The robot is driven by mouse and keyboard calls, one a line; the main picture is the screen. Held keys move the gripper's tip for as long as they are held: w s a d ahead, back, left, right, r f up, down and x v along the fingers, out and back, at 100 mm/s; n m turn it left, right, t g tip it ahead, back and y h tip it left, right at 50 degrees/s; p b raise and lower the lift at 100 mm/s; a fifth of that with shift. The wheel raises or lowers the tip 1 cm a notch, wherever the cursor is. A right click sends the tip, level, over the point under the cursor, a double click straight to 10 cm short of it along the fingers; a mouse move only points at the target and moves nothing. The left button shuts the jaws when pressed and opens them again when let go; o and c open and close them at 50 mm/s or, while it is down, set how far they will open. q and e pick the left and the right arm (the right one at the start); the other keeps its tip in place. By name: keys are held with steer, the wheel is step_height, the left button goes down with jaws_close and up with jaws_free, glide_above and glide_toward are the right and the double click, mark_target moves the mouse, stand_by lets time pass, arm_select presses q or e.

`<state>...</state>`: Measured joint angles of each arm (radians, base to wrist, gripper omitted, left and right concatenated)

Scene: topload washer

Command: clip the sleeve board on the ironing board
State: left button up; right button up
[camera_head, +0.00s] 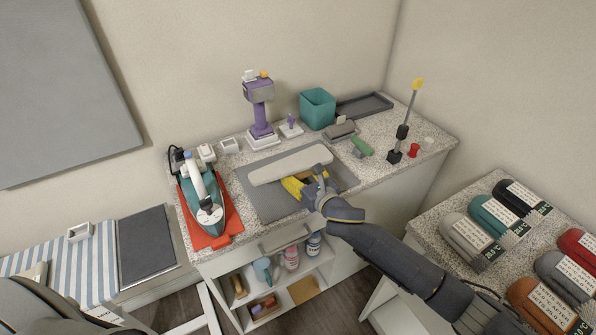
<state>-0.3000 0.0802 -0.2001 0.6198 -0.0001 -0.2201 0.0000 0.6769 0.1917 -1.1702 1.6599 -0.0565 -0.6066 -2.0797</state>
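The sleeve board (291,165) is a long pale padded board over a yellow part (292,187), above a dark grey mat on the speckled counter. My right gripper (318,184) is at the yellow part, below the pale board's right half. Its fingers are small and dark against it, so I cannot tell whether they grip it. A surface with blue and white stripes (62,262), which looks like the ironing board, is at the lower left, partly hidden by a dark shape at the bottom corner. My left gripper is not in view.
On the counter (378,166), an iron (206,205) stands on a red pad at left. A dark pad (145,243) lies beside the stripes. Several labelled rounded items occupy the right counter.

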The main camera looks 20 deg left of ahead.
steer(key=c, duration=1)
steer(key=shift+c, duration=0.4)
steer(key=shift+r, duration=0.1)
